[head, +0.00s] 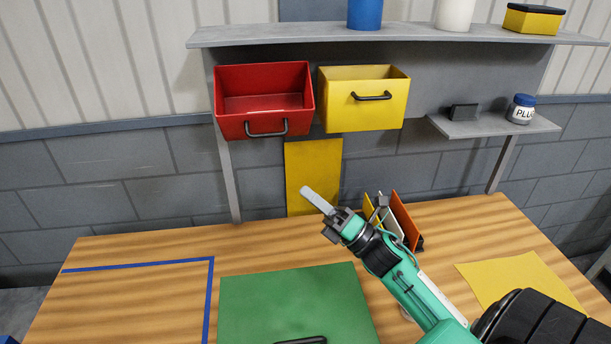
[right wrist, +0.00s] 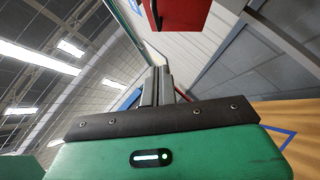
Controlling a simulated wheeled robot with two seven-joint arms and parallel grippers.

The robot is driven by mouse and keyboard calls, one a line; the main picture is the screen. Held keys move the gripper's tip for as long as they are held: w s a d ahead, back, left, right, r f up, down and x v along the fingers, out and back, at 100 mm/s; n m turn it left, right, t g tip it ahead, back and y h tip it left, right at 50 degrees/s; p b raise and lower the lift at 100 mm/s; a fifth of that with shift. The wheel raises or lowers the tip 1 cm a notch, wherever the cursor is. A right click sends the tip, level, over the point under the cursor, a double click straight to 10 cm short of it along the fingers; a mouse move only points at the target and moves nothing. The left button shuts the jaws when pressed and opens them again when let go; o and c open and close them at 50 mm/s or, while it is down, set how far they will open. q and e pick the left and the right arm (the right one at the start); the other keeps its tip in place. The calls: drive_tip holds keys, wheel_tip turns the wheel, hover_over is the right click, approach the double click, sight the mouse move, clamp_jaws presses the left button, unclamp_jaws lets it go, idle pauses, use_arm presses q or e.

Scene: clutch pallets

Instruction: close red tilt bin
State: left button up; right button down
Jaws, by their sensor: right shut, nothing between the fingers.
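The red tilt bin (head: 262,100) hangs under the grey shelf at the upper left of the head view. It is tilted open, its inside showing, with a dark handle on its front. In the right wrist view the red bin (right wrist: 185,12) shows at the top edge, above the fingers. My right gripper (head: 312,196) is shut and empty. It is below and to the right of the red bin in the picture, apart from it, over the back of the table. My left gripper is not in view.
A yellow tilt bin (head: 364,103) hangs right of the red one. A yellow panel (head: 313,177) is below them. Upright coloured boards (head: 404,218) stand beside my right gripper. A green mat (head: 296,300) lies on the table; a small shelf (head: 490,125) holds a jar.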

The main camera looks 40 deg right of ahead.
drive_tip(key=w+a+r+p, duration=0.2)
drive_tip(key=w+r+p, duration=0.5)
drive_tip(key=w, duration=0.1)
drive_tip(key=shift+w+a+r, duration=0.2)
drive_tip(key=shift+a+r, duration=0.05)
drive_tip(key=shift+w, duration=0.1)
